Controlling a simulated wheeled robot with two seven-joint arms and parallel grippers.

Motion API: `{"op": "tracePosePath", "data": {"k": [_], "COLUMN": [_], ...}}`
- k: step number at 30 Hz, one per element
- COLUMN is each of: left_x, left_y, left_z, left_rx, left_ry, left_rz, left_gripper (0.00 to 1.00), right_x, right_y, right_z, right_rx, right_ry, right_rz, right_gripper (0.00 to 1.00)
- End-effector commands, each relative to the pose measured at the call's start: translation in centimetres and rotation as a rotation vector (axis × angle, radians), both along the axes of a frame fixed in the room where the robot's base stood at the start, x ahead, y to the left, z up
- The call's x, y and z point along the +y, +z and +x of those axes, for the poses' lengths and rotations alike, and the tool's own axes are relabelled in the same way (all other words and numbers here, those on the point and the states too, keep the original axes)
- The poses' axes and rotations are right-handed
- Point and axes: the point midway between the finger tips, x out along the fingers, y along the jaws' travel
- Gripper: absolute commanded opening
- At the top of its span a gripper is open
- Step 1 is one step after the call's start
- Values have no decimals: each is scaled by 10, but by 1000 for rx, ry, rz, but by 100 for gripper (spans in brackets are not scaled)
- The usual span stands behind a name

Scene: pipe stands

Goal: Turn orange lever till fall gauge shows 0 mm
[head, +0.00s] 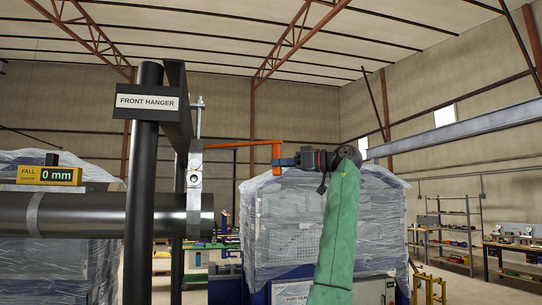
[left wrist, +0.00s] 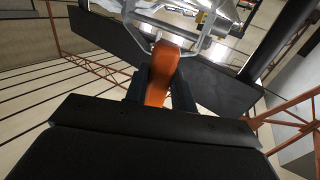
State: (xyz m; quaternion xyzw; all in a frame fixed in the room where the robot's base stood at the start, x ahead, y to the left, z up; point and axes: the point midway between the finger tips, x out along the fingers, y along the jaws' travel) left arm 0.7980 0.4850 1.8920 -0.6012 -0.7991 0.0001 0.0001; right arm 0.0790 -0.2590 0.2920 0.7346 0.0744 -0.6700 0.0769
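The orange lever (head: 240,144) reaches right from the hanger by the pipe's end, and its grip (head: 276,156) hangs down at the tip. My left gripper (head: 281,160) comes from the right with its fingers at this grip. In the left wrist view the orange grip (left wrist: 160,75) sits between the two dark fingers, which appear closed on it. The yellow fall gauge (head: 48,175) on top of the black pipe (head: 100,214) reads 0 mm. The label on the post (head: 146,102) reads FRONT HANGER. My right gripper is not in view.
The black post (head: 140,200) and the threaded rod and clamp (head: 194,180) stand left of the lever. Wrapped crates (head: 300,220) stand behind my arm. Shelves (head: 455,235) and a workbench (head: 515,250) are far right.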

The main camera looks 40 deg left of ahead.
Motion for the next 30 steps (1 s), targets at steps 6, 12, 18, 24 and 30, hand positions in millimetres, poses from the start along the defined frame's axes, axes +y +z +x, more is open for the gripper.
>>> {"op": "tracePosePath", "data": {"k": [6, 12, 18, 24, 30], "left_x": [0, -2, -15, -34, -52], "left_y": [1, 0, 0, 0, 0], "left_z": [-1, 0, 4, 10, 15], "left_rx": [0, 0, 1, 2, 1], "left_ry": [0, -1, -2, -1, -2], "left_rz": [0, 0, 2, -1, 1], "left_gripper": [40, 40, 40, 40, 40], "right_x": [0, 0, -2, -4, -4], "right_y": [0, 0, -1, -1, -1], "right_z": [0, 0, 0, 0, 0], "right_rx": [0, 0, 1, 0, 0], "right_ry": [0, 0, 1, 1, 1], "right_rz": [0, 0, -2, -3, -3], "right_gripper": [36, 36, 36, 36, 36]}}
